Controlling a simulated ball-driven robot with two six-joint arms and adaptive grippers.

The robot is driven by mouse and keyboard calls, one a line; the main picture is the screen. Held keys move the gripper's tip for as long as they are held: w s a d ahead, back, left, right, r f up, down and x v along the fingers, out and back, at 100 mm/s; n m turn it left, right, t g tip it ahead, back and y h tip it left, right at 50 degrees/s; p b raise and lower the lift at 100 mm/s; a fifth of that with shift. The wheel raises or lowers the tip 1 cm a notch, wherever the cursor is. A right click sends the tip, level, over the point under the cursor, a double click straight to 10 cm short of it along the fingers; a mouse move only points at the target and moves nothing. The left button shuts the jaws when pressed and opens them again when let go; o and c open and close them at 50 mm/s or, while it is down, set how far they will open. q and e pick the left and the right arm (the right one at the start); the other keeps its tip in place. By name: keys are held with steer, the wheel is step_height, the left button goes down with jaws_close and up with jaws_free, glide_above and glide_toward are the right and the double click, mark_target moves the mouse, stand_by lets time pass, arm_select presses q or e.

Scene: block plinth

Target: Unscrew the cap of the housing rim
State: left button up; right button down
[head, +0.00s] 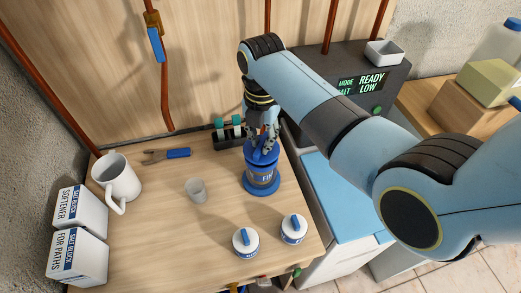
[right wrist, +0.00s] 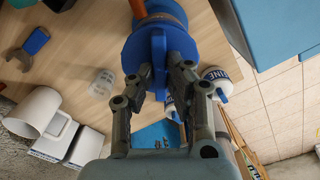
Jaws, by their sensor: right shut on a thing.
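My right gripper (head: 264,146) reaches down from above and is shut on the raised grip of the cap. In the right wrist view its fingers (right wrist: 159,78) press on both sides of this grip. The rim under the cap is mostly hidden. My left gripper is not in view.
A translucent cup (head: 196,190), a white mug (head: 117,179) and a blue-handled wrench (head: 170,154) are to the left. White salt boxes (head: 78,258) are at front left. A grey machine (head: 370,75) stands behind right.

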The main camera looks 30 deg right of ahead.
steer(key=shift+r, duration=0.9)
steer(key=shift+r, duration=0.1)
steer(key=shift+r, duration=2.4)
